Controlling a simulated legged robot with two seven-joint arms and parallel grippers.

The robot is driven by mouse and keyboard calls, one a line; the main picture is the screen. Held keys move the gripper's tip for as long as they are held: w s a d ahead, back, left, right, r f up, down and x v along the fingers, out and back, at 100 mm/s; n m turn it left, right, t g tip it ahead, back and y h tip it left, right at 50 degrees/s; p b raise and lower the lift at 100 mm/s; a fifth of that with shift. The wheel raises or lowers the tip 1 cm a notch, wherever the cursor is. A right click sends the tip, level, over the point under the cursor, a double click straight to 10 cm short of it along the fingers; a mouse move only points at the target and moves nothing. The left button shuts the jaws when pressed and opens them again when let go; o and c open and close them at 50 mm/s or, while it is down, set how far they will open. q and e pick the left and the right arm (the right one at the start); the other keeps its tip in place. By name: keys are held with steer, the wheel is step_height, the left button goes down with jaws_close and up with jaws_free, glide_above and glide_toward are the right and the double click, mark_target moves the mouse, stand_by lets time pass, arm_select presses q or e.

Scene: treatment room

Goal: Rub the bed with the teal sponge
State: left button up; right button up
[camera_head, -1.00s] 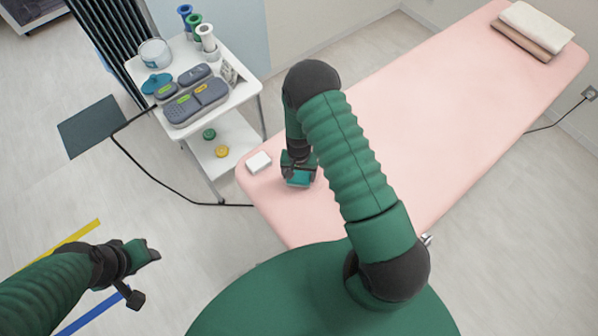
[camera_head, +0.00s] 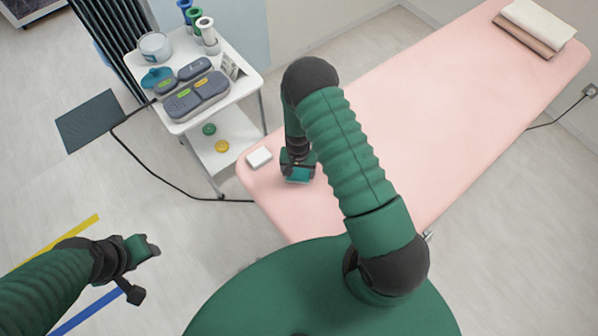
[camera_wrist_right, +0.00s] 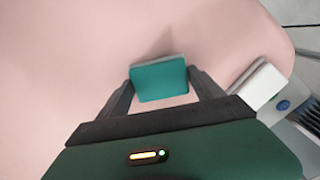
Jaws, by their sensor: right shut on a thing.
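The bed (camera_head: 430,120) has a flat pink top and runs from the front middle to the back right. The teal sponge (camera_wrist_right: 160,79) is between the fingers of my right gripper (camera_wrist_right: 160,88). In the head view the sponge (camera_head: 299,180) shows under the right gripper (camera_head: 298,172), low at the near left end of the bed; I cannot tell whether it touches the surface. My left gripper (camera_head: 143,270) is at the lower left above the floor, away from the bed; its finger gap is not clear.
A white block (camera_head: 259,157) lies on the bed's near left corner, close to the right gripper. A white trolley (camera_head: 245,83) with a grey device (camera_head: 196,97), tubes and a jar stands left of the bed. Folded towels (camera_head: 535,28) lie at the far end. The bed's middle is clear.

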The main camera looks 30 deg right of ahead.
step_height(320, 180, up, 4)
steer(key=shift+s+d+f+p, duration=0.1)
steer(key=shift+s+p, duration=0.05)
steer(key=shift+p, duration=0.85)
steer(key=shift+s+d+r, duration=0.1)
steer(key=shift+r, duration=0.25)
steer(key=shift+d+r+p, duration=0.1)
steer(key=shift+r+p, duration=0.55)
steer(key=shift+p, duration=0.2)
steer(key=shift+r+p, duration=0.5)
steer(key=shift+r, duration=0.2)
steer(key=shift+a+r+p, duration=0.3)
steer(key=shift+r, duration=0.25)
steer(key=shift+d+f, duration=0.15)
steer(key=shift+d, duration=0.1)
